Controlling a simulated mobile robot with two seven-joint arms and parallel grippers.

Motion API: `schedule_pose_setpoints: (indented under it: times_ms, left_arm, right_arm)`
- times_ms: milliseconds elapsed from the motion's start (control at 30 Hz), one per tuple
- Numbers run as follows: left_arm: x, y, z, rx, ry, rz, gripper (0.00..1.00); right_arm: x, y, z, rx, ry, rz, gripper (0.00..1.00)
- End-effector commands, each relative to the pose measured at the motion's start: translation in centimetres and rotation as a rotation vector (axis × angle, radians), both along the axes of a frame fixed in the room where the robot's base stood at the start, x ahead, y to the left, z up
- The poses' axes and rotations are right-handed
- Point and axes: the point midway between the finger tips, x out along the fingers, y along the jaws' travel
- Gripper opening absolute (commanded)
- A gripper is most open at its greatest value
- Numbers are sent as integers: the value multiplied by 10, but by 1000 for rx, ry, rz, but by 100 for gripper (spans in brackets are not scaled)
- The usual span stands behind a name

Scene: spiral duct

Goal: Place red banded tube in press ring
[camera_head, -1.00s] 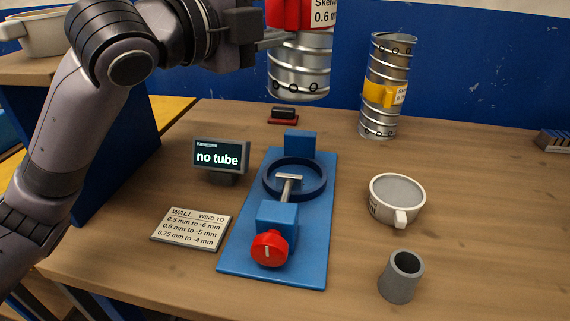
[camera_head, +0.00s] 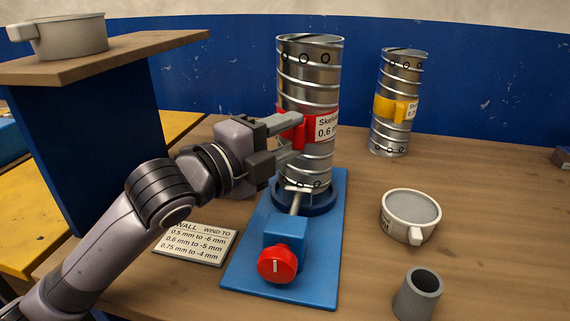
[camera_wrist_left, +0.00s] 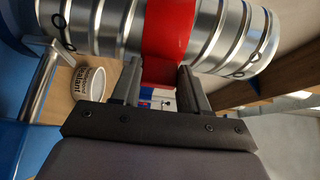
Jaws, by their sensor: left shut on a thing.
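The red banded tube (camera_head: 310,88) is a ribbed metal duct, standing upright with its lower end at the blue press ring (camera_head: 317,208). The ring's front rim shows in front of it; I cannot tell whether the tube rests inside or hangs just above. My left gripper (camera_head: 289,137) is shut on the tube at its red band (camera_head: 297,128). In the left wrist view the tube crosses the top, its red band (camera_wrist_left: 166,38) between the fingers (camera_wrist_left: 158,88). The press's blue base (camera_head: 255,272) carries a red knob (camera_head: 277,265). My right gripper is not in view.
A yellow banded tube (camera_head: 400,105) stands behind right. A sealant pot (camera_head: 411,215) and a grey cup (camera_head: 418,294) stand right of the press. A wall chart (camera_head: 196,244) lies left. A shelf (camera_head: 110,55) with a pan (camera_head: 70,35) is at upper left.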

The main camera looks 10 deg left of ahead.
Motion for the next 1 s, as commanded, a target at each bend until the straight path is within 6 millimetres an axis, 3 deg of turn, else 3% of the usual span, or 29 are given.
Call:
schedule_pose_setpoints:
  times_ms: [333,767,800,867,1000]
  left_arm:
    - [0,0,-36,-2,-5,1,0]
    - [0,0,-41,-1,-7,0,0]
    - [0,0,-44,0,0,0,48]
    - [0,0,-43,0,0,0,67]
    - [0,0,-43,0,0,1,70]
  right_arm:
    - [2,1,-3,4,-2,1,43]
    - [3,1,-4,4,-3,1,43]
    - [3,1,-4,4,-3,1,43]
    - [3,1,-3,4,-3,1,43]
    - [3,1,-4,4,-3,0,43]
